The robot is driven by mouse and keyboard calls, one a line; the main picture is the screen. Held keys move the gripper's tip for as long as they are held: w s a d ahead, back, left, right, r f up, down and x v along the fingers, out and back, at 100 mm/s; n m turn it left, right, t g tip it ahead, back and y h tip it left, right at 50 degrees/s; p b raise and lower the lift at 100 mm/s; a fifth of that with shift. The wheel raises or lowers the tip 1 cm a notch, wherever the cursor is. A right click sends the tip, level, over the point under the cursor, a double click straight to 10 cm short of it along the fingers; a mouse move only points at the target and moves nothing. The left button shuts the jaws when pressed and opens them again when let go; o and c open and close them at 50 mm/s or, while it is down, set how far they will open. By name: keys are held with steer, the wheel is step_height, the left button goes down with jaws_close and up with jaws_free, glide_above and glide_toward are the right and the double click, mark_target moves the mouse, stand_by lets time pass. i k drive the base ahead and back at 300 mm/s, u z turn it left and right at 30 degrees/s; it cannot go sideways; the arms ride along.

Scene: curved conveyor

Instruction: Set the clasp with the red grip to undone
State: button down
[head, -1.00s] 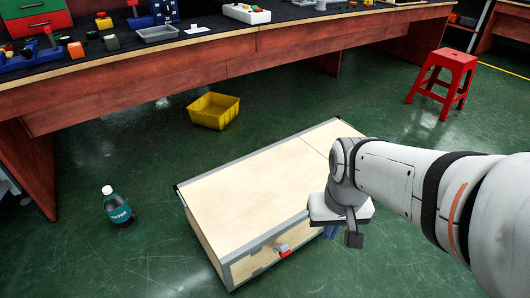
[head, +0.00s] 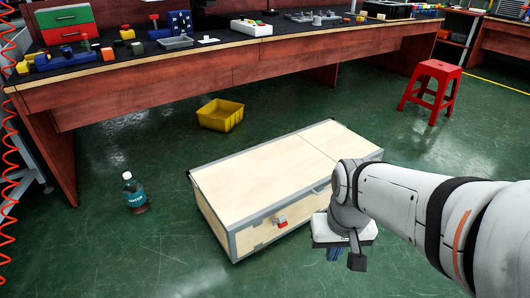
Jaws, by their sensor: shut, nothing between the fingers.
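A clasp with a red grip (head: 281,221) sits on the front face of a pale wooden case (head: 262,176) with grey metal edging. The case stands on the floor with its lid down. The clasp is small in view, and I cannot tell its exact position. My gripper (head: 335,254) hangs to the right of the clasp, in front of the case and apart from it. Its blue fingers are shut and empty, partly hidden beneath the white wrist. A handle shows on the case front, near my wrist.
A bottle (head: 135,192) stands on the floor to the left. A yellow bin (head: 220,115) lies behind the case, under a long wooden workbench (head: 190,85). A red stool (head: 432,88) stands at the back right. The floor before the case is clear.

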mark_target(280, 222)
steer(key=z, duration=0.15)
steer(key=i, duration=0.9)
steer(key=u, duration=0.05)
